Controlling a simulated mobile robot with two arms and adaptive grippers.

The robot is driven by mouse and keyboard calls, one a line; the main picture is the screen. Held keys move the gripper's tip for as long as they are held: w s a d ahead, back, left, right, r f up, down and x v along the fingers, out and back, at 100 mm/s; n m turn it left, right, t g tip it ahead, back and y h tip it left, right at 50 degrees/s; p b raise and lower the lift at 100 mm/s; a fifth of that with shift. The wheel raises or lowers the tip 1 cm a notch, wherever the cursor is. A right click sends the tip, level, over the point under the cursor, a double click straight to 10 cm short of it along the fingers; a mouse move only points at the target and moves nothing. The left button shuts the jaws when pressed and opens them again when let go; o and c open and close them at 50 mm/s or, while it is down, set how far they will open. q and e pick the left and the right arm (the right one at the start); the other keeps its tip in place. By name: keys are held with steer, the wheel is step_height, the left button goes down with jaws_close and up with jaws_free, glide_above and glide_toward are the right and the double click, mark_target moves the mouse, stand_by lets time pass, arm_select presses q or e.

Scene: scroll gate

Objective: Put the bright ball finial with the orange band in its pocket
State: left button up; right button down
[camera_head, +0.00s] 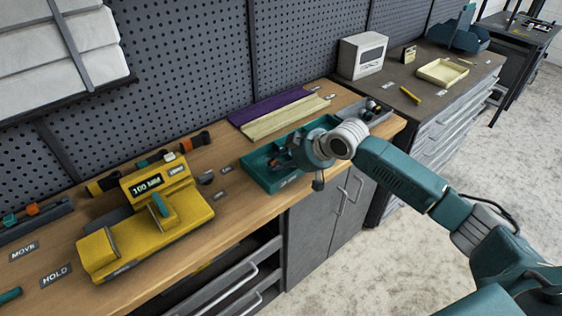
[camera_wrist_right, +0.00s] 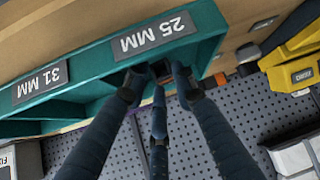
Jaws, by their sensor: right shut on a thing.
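My right gripper (camera_head: 277,162) is low over the teal tray (camera_head: 254,172) on the wooden bench. In the right wrist view its fingers (camera_wrist_right: 158,85) are closed around a small dark piece (camera_wrist_right: 160,68), mostly hidden between the fingertips. I cannot make out a bright ball or an orange band on it. The fingertips are beside the tray wall with the 25 MM label (camera_wrist_right: 155,36). The 31 MM label (camera_wrist_right: 40,82) is on the same wall. My left gripper is not in view.
A yellow device (camera_head: 150,232) marked 100 MM stands on the left of the bench, with a dark, orange-banded roller (camera_head: 104,184) behind it. Purple and cream strips (camera_head: 275,115) lie behind the tray. A grey tray (camera_head: 378,116) with small pieces is to the right.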

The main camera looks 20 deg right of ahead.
steer(key=shift+f, duration=0.55)
steer(key=shift+s, duration=0.1)
steer(key=c, duration=1.7)
jaws_free()
steer(key=shift+f, duration=0.2)
steer(key=v, duration=0.4)
steer(key=b+v, duration=0.1)
steer(key=v, duration=0.8)
steer(key=shift+w+a+r+b, duration=0.2)
steer(key=shift+w+r+b, duration=0.15)
steer(key=shift+r, duration=0.1)
steer(key=shift+f, duration=0.1)
